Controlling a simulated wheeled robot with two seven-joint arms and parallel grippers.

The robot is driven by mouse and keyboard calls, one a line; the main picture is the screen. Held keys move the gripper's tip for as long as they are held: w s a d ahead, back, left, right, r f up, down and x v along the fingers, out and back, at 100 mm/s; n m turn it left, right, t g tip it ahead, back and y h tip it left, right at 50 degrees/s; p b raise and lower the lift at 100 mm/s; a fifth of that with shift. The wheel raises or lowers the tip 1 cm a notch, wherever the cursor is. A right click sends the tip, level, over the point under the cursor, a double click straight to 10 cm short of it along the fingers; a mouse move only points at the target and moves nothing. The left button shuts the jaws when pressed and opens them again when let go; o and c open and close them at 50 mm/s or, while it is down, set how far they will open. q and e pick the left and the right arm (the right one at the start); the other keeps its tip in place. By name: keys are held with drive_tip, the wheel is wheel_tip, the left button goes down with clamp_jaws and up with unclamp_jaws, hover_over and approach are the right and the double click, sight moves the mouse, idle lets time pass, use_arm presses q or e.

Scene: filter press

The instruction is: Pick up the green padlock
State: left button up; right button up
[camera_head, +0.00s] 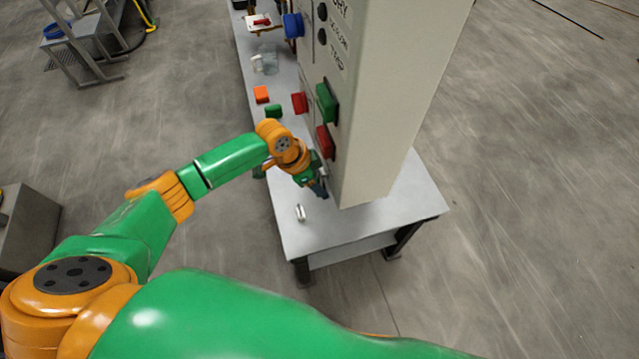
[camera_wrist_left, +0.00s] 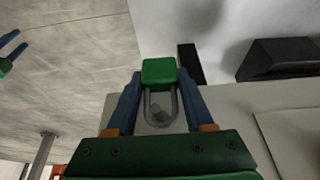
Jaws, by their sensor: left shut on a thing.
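The green padlock (camera_wrist_left: 158,72) shows in the left wrist view, its grey shackle pointing back toward the palm. My left gripper (camera_wrist_left: 160,95) is shut on it, with one blue finger on each side. In the head view, my left gripper (camera_head: 319,188) is beside the lower end of the cabinet, above the table, and largely hides the padlock. A blue-fingered gripper, apparently my right one (camera_wrist_left: 10,48), shows at the upper left edge of the wrist view; its jaw opening is unclear.
The grey cabinet (camera_head: 380,120) stands on the table (camera_head: 400,205), with red and green parts on its side. A small silvery cylinder (camera_head: 300,212) stands near the front edge. An orange block (camera_head: 261,94), a green block (camera_head: 273,111) and a clear jar (camera_head: 268,60) are farther back.

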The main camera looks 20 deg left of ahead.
use_arm(q)
drive_tip(key=shift+s+d+r, duration=0.1)
drive_tip(key=shift+s, duration=0.05)
clamp_jaws()
